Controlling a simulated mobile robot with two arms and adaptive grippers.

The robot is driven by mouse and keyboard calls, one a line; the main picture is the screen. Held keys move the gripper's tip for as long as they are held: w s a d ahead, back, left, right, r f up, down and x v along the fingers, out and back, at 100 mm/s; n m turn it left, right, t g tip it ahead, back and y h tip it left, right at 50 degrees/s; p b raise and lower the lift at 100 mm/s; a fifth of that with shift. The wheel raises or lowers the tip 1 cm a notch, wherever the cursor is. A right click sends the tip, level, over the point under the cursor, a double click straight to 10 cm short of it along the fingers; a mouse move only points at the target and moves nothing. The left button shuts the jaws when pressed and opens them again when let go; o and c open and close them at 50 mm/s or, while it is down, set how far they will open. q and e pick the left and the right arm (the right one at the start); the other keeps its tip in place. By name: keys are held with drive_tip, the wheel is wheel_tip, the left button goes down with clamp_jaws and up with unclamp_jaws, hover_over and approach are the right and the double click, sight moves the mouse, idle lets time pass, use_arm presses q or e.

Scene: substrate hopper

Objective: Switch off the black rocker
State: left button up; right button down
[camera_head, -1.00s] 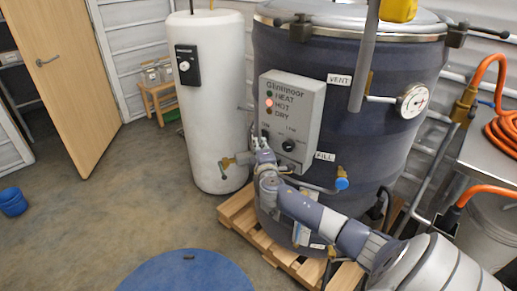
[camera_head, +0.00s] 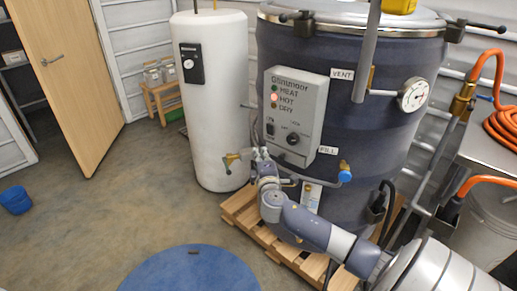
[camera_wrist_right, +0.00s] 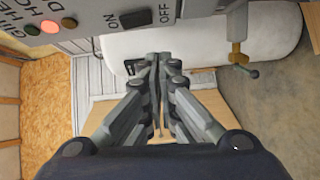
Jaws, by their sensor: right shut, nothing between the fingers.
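The black rocker (camera_head: 270,127) is on the left side of the grey control box (camera_head: 311,105), low on its front. In the right wrist view the rocker (camera_wrist_right: 137,18) shows at the top edge, between the labels ON and OFF. I cannot tell which side is pressed. My right gripper (camera_head: 260,152) is just below the rocker, at the box's lower left corner, apart from the rocker. In the wrist view its fingers (camera_wrist_right: 158,60) are shut and empty. My left gripper is not in view.
The box is on a dark blue drum (camera_head: 385,150) on a wooden pallet (camera_head: 240,208). A round black knob (camera_head: 292,139) is right of the rocker. A white tank (camera_head: 212,130) stands left, with a brass valve (camera_head: 231,160) near my gripper. A red HOT lamp (camera_head: 274,97) glows.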

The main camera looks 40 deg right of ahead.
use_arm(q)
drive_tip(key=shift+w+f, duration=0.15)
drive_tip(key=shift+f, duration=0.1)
use_arm(e)
drive_tip(key=v, duration=0.5)
drive_tip(key=shift+a+f, duration=0.15)
drive_tip(key=shift+f, duration=0.1)
